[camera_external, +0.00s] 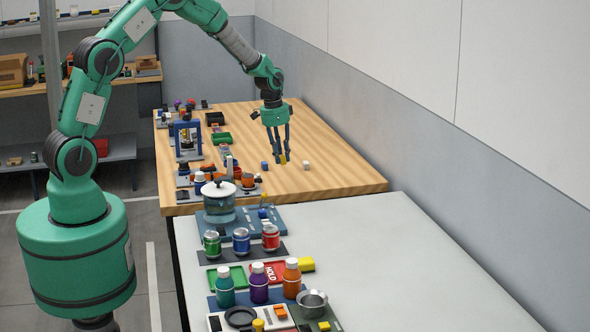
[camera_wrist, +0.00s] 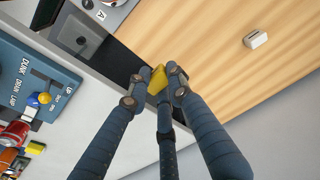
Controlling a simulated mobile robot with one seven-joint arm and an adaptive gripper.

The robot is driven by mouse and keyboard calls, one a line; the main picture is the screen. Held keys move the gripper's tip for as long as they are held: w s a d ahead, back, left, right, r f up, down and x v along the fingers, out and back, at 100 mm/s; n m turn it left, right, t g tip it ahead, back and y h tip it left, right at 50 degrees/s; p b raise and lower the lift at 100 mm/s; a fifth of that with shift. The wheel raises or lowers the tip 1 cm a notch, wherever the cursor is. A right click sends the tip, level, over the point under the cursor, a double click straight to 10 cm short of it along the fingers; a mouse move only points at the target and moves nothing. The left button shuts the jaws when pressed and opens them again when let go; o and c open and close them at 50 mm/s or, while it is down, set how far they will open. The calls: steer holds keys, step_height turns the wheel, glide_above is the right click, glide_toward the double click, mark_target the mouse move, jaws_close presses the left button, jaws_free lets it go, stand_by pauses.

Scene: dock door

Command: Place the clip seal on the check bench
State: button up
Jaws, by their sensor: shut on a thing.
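My gripper (camera_external: 282,150) is shut on a small yellow piece, likely the clip seal (camera_external: 283,159), and holds it above the near part of the wooden bench. In the wrist view the yellow piece (camera_wrist: 157,79) sits between the fingertips, partly covered by them, over the dark gap by the wooden bench's edge. The wooden bench (camera_external: 330,180) and the pale grey bench (camera_external: 420,270) stand end to end. Which one is the check bench cannot be told from labels.
A white block (camera_external: 306,165) and a blue block (camera_external: 265,165) lie near my gripper on the wood. The pale bench's left side holds a lidded pot (camera_external: 219,205), cans, bottles and trays; its right side is clear. A wall runs along the right.

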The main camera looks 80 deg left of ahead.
steer(key=w+d+r+m+g+p, duration=0.15)
steer(key=w+d+m, duration=0.45)
steer(key=d, duration=1.4)
steer(key=w+d+m+t+p, duration=0.1)
steer(key=w+d+m+p, duration=0.2)
steer(key=w+d, duration=1.1)
steer(key=s+d+m+p, duration=0.1)
steer(key=s+d+m, duration=0.2)
steer(key=d, duration=1.2)
steer(key=s+d+m+p, duration=0.1)
steer(key=s+d+m, duration=0.2)
steer(key=s+d, duration=0.4)
steer(key=s+d+m+g+p, duration=0.1)
steer(key=s+d, duration=0.4)
steer(key=d, duration=2)
steer(key=shift+s+f+m+p, duration=0.2)
steer(key=shift+m+p, duration=0.35)
steer(key=shift+m, duration=0.45)
steer(key=shift+d+f, duration=0.1)
steer(key=shift+f, duration=0.1)
glide_above(380, 314)
steer(key=shift+f, duration=3)
steer(key=shift+f, duration=0.1)
steer(key=shift+f, duration=1.8)
steer(key=shift+f, duration=0.1)
